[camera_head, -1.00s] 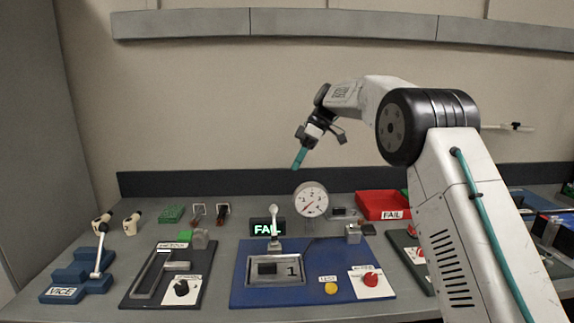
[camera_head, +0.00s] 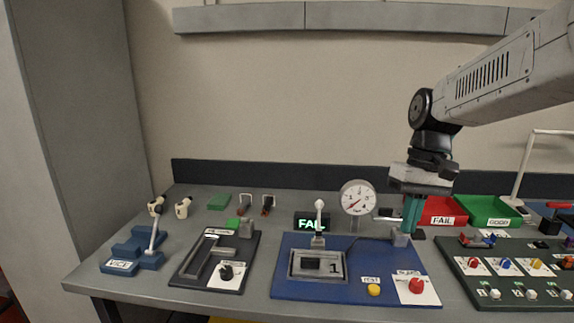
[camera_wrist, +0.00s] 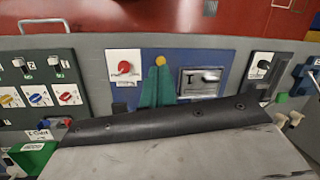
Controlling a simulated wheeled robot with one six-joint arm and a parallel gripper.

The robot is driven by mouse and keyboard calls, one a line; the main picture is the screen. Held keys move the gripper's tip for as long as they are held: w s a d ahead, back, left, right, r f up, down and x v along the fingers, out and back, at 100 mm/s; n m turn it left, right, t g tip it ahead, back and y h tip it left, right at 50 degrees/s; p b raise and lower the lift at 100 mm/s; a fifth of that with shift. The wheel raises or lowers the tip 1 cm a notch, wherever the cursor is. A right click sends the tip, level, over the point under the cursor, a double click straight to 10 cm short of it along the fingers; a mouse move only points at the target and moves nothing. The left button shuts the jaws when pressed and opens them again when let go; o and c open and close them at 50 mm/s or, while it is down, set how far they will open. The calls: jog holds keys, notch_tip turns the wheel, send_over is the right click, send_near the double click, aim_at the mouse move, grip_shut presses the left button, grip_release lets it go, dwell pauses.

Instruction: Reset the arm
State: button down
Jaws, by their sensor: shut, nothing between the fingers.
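My gripper (camera_head: 411,215) shows in the head view at the right, pointing down with its teal fingers together and nothing between them. It hangs in front of the red FAIL bin and near the right back corner of the blue test board (camera_head: 290,290). In the wrist view my gripper's teal fingers (camera_wrist: 157,88) stand side by side in front of the blue board. The board carries a grey fixture marked 1 (camera_head: 318,265), a yellow button (camera_head: 374,290) and a red knob (camera_head: 416,286).
Behind the board are a lit FAIL display (camera_head: 311,222) and a round gauge (camera_head: 357,197). The red FAIL bin (camera_head: 443,220) and green GOOD bin (camera_head: 490,221) stand at the right. A dark green switch panel (camera_head: 515,262), a black fixture board (camera_head: 190,272) and a blue vice (camera_head: 135,250) flank it.

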jog(key=s+d+f+m+t+h, duration=0.1)
jog(key=s, duration=1)
jog(key=s+d+f+t, duration=0.1)
jog(key=s+t, duration=0.1)
jog(key=s, duration=1)
jog(key=shift+d+m+h, duration=0.35)
jog(key=shift+m+h, duration=0.05)
